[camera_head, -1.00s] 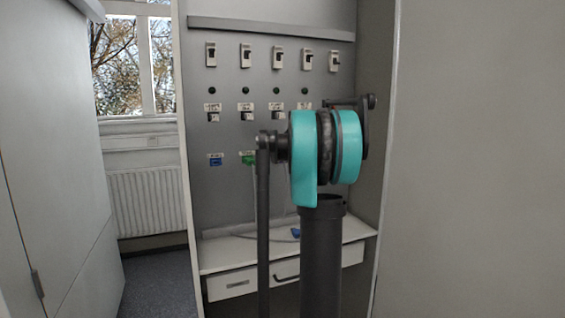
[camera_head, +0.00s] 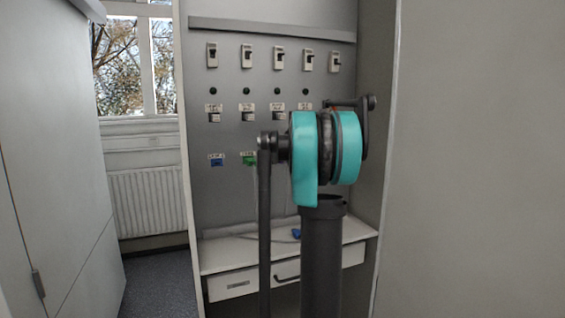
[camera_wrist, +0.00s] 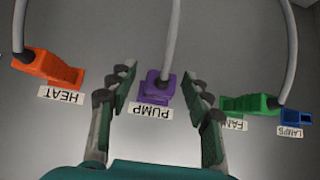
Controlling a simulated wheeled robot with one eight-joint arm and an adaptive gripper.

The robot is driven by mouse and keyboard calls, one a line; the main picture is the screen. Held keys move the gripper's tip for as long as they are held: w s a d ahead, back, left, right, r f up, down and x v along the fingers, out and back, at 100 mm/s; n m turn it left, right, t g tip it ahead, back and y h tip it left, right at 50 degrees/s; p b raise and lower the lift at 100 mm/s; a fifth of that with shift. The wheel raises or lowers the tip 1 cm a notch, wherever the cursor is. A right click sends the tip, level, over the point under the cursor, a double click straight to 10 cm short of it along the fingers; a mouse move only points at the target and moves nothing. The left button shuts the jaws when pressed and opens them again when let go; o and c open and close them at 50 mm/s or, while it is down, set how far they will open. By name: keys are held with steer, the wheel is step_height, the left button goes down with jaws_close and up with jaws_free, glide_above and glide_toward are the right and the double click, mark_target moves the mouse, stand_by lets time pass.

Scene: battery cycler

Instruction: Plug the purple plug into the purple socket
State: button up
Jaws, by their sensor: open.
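The purple plug (camera_wrist: 163,86) shows in the wrist view with a grey cable running up from it. It sits at the purple socket (camera_wrist: 153,98), above the label PUMP; the two overlap and I cannot tell how deep the plug is in. My gripper (camera_wrist: 160,76) is open, with one finger on each side of the purple plug and visible gaps between. In the head view my arm hides the gripper, the purple plug and the purple socket.
An orange plug (camera_wrist: 48,68) at HEAT and a green plug (camera_wrist: 248,104) at FANS flank the purple one, with cables. The blue LAMPS socket (camera_wrist: 297,116) is empty. A blue plug (camera_head: 296,233) lies on the white shelf (camera_head: 225,254). Switches line the panel (camera_head: 225,130).

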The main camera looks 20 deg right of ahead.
steer(key=shift+s, duration=0.1)
steer(key=v, duration=1.2)
steer(key=s+a+f+g, duration=0.1)
steer(key=s+a+f, duration=0.35)
steer(key=f, duration=0.35)
steer(key=s+a+f+g, duration=0.1)
steer(key=s+a+f, duration=0.2)
steer(key=a+f, duration=0.3)
steer(key=s+a+f+g, duration=0.1)
steer(key=s+a+f, duration=0.3)
steer(key=f, duration=0.5)
steer(key=s+a+f+g, duration=0.1)
steer(key=s+a+f, duration=0.2)
steer(key=s+f, duration=0.8)
steer(key=s+a+f+g, duration=0.1)
steer(key=s+a+f, duration=0.3)
steer(key=s+f, duration=0.7)
steer(key=s, duration=0.2)
steer(key=shift+s+a, duration=0.2)
steer(key=shift+s, duration=0.1)
